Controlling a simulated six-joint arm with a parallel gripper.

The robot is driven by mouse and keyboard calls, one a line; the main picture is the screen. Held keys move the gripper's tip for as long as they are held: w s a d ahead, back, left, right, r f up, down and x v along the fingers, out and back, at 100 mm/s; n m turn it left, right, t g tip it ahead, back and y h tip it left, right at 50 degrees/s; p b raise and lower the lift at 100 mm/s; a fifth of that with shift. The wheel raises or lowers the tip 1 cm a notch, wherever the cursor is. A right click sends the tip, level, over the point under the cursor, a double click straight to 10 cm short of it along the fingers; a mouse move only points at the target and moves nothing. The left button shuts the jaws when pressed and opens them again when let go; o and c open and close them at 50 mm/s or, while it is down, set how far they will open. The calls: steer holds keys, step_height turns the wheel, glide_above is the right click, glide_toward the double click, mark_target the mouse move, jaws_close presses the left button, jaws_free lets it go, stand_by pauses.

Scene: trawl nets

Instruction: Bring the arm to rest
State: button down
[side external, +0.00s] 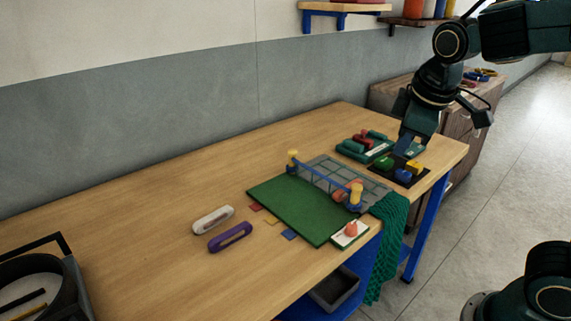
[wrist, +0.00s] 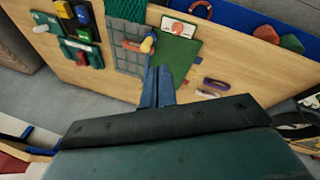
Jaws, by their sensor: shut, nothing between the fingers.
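My gripper (side external: 402,150) is in the air above the right end of the wooden table (side external: 170,198), pointing down near the black tray. In the wrist view its two blue fingers (wrist: 158,72) are together, with nothing between them. The upper arm reaches in from the top right of the side view. Whether the fingertips clear the things behind them is hard to tell from the side view.
A green mat (side external: 285,209) with a grey net panel (side external: 369,188) lies mid-table. A black tray (side external: 411,183) with coloured pieces and a green tray (side external: 347,154) sit at right. Purple (side external: 230,237) and white (side external: 212,219) holders lie left.

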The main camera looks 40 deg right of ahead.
steer(key=s+a+m+t+y, duration=0.1)
steer(key=s+m, duration=0.3)
steer(key=s, duration=0.6)
steer(key=shift+s+a+f+t+y, duration=0.15)
steer(key=shift+a+f+t+y, duration=0.15)
steer(key=shift+a+f+y, duration=0.15)
steer(key=c, duration=2.1)
jaws_free()
steer(key=shift+s+a+f+m, duration=0.1)
steer(key=shift+s+m, duration=0.15)
steer(key=shift+s, duration=0.1)
steer(key=shift+s+a+f+m, duration=0.1)
steer(key=shift+s+m, duration=0.15)
steer(key=shift+s, duration=0.1)
